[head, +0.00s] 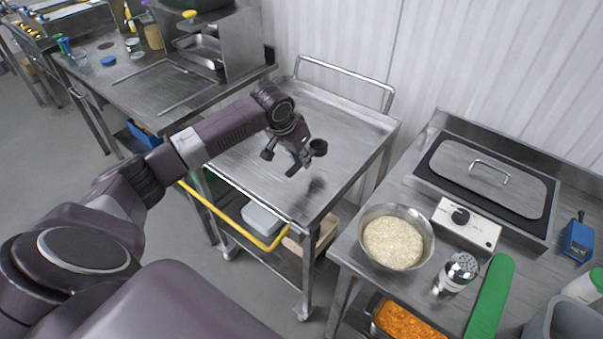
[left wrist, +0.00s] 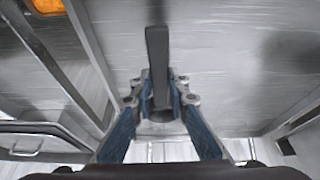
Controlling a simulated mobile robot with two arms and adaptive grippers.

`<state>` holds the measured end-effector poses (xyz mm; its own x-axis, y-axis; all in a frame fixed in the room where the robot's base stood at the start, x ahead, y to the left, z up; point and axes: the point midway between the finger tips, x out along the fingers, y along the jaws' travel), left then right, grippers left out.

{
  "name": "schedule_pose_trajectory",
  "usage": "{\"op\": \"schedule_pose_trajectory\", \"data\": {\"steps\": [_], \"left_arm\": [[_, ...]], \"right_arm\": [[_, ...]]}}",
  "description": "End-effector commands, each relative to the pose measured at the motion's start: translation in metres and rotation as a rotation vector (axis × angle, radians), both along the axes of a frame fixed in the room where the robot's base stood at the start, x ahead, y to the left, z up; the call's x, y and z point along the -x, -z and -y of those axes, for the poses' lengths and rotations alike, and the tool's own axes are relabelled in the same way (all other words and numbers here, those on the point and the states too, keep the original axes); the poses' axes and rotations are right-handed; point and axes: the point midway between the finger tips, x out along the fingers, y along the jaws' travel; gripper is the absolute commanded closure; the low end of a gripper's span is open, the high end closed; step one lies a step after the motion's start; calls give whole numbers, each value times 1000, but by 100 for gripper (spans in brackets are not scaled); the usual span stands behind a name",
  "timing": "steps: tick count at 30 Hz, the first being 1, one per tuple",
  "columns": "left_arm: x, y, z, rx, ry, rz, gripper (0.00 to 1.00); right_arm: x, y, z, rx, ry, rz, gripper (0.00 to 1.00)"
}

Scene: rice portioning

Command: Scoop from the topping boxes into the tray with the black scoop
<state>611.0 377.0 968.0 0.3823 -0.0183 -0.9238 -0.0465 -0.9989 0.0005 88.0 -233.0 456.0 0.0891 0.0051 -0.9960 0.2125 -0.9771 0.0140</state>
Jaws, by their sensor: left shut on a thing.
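My left gripper (head: 296,158) is shut on the black scoop (head: 318,147) and holds it above the bare top of the steel cart. In the left wrist view the dark handle of the scoop (left wrist: 157,55) stands between the two blue-grey fingers of the left gripper (left wrist: 160,98). An orange topping box (head: 409,321) is partly cut off at the bottom of the head view, well to the right of the gripper. Its orange filling also shows at the top left of the wrist view. I cannot tell which thing is the tray. My right gripper is not in view.
The cart (head: 350,117) has a clear top and a yellow bar (head: 236,229). On the right counter are a rice bowl (head: 394,243), a shaker (head: 458,272), a green board (head: 489,305) and a lidded steel unit (head: 480,177). A steel table (head: 118,92) is at the left.

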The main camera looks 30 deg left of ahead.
Motion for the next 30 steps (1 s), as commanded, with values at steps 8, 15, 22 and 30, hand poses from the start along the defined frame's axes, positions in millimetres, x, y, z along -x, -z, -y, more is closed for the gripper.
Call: {"op": "schedule_pose_trajectory", "data": {"steps": [8,15,22,30], "left_arm": [[-1,-81,0,0,0,7,100],[-1,-122,0,1,-1,4,100],[0,-145,0,0,0,0,100],[0,-166,0,0,0,-1,100]], "right_arm": [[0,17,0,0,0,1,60],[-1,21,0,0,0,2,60],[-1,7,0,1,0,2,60],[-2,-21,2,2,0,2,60]]}}
